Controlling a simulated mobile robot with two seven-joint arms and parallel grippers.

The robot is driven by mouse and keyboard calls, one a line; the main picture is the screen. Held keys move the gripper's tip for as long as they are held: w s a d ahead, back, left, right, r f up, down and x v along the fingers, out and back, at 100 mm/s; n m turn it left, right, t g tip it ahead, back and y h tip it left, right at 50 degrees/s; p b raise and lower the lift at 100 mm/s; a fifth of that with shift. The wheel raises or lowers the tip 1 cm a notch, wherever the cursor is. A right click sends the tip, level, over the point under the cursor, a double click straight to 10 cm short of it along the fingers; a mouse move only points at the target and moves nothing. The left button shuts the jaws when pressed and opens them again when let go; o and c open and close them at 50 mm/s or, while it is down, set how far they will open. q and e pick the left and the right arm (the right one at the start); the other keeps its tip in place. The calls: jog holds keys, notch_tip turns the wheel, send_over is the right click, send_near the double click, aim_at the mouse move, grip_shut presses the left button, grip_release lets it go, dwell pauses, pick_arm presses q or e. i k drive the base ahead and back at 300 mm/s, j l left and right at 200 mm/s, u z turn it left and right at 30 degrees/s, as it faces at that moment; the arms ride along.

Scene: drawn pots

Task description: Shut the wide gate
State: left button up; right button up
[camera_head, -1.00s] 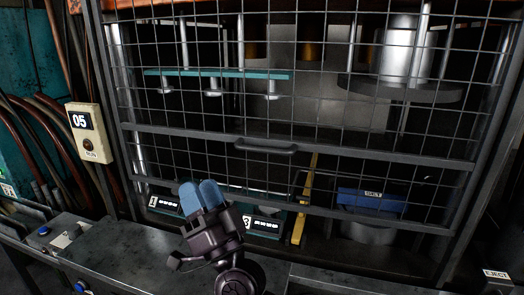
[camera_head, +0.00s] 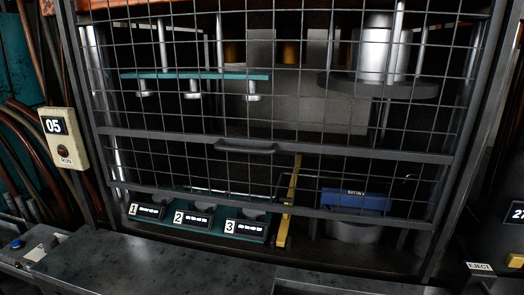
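The wide gate is a dark metal frame with wire mesh (camera_head: 330,115) across the front of the machine. A grey handle (camera_head: 246,147) sits on its middle crossbar. Its bottom bar (camera_head: 300,208) hangs above the machine's floor, with a gap under it. Through and below the mesh I see a teal tray (camera_head: 178,222) with displays numbered 1, 2 and 3, a yellow bar (camera_head: 288,205) and a blue block (camera_head: 356,200). Neither of my grippers is in view.
A cream box marked 05 with a RUN button (camera_head: 63,138) stands left of the gate. A dark worktop (camera_head: 170,265) runs along the front and is mostly clear. A panel with an EJECT label (camera_head: 480,267) is at the lower right. Hoses (camera_head: 22,150) hang at the left.

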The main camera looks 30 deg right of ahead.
aim_at(247, 145)
jog(key=j+z, duration=0.1)
jog(key=z, duration=0.25)
jog(key=i+j+z, duration=0.1)
jog(key=z, duration=0.25)
jog(key=j+z, duration=0.2)
jog(key=z, duration=0.15)
jog(key=j+z, duration=0.4)
jog(key=j, duration=0.45)
